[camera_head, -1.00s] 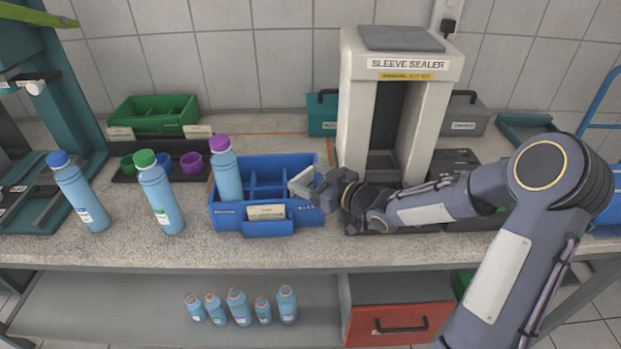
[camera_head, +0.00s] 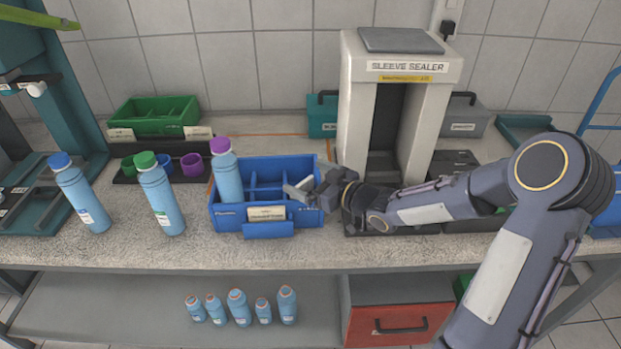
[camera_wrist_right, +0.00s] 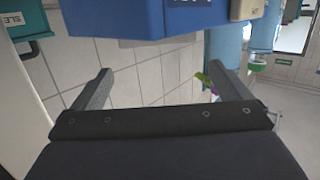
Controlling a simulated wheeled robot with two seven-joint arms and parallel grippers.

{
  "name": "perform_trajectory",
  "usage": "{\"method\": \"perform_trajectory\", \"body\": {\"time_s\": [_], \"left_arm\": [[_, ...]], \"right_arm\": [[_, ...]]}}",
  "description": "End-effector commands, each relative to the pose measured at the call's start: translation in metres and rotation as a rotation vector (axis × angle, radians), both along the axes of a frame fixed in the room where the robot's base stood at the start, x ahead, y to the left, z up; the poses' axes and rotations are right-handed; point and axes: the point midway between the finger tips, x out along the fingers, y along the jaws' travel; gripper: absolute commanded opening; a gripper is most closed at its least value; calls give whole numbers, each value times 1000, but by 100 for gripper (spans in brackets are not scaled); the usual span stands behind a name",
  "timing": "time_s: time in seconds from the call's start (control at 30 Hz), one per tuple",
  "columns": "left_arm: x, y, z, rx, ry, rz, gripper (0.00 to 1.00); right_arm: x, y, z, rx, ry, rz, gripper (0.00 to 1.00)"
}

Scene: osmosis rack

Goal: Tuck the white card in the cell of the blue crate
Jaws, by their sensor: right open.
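The blue crate (camera_head: 228,222) stands on the bench with several cells. A purple-capped blue bottle (camera_head: 227,172) stands in its left part. A whitish card (camera_head: 266,213) sits upright at the crate's front face; it also shows partly at the top edge of the right wrist view (camera_wrist_right: 246,8). My right gripper (camera_head: 299,192) is at the crate's right front corner, right of the card. In the right wrist view its two fingers (camera_wrist_right: 163,88) are spread apart, with nothing between them. The crate (camera_wrist_right: 150,18) lies beyond the fingertips there. My left gripper is not in view.
Two capped blue bottles (camera_head: 80,197) (camera_head: 160,200) stand left of the crate. A dark tray with coloured cups (camera_head: 191,163) and a green crate (camera_head: 150,122) with cards on its front are behind. The sleeve sealer (camera_head: 360,110) stands behind my right arm. Bench front is clear.

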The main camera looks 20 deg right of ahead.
Motion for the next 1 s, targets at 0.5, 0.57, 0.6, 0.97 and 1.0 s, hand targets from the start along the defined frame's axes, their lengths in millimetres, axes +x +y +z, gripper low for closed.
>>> {"method": "perform_trajectory", "body": {"time_s": [0.5, 0.57, 0.6, 0.97, 1.0], "left_arm": [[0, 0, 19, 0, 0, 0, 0], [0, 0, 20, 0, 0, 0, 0], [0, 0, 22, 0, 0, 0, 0], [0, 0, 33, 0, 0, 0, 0], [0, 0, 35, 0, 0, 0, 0]], "right_arm": [[0, 0, 24, -1, -2, 0, 97], [0, 0, 26, -1, -2, 0, 97], [0, 0, 28, -1, -2, 0, 97], [0, 0, 42, 0, -1, 0, 97], [0, 0, 43, 0, -1, 0, 97]]}}
